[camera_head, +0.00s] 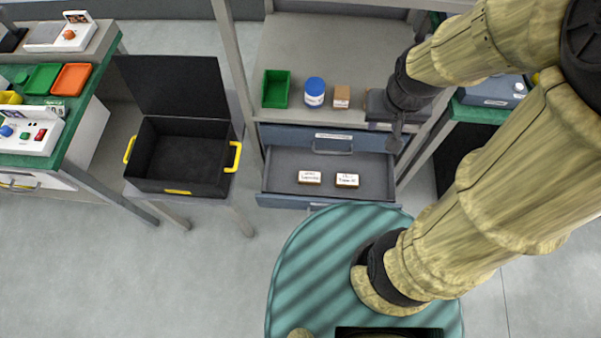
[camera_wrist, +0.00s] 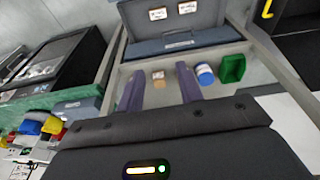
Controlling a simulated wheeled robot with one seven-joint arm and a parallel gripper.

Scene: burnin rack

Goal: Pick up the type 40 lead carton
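Two small cartons with white labels lie in the open drawer: a left one (camera_head: 310,177) and a right one (camera_head: 347,180). The wrist view shows the pair near its top edge, one at left (camera_wrist: 158,14) and one at right (camera_wrist: 187,7). A small brown box (camera_head: 341,96) with a white label stands on the shelf above. The labels are too small to read, so I cannot tell which is type 40. My gripper (camera_wrist: 158,82) is open and empty, its two fingers apart. It is above the shelf's right part, away from the drawer cartons.
A blue-and-white jar (camera_head: 315,92) and a green bin (camera_head: 276,88) stand left of the brown box. The drawer (camera_head: 283,160) has bare floor around its cartons. An open black case (camera_head: 180,187) with yellow handles stands left of the rack.

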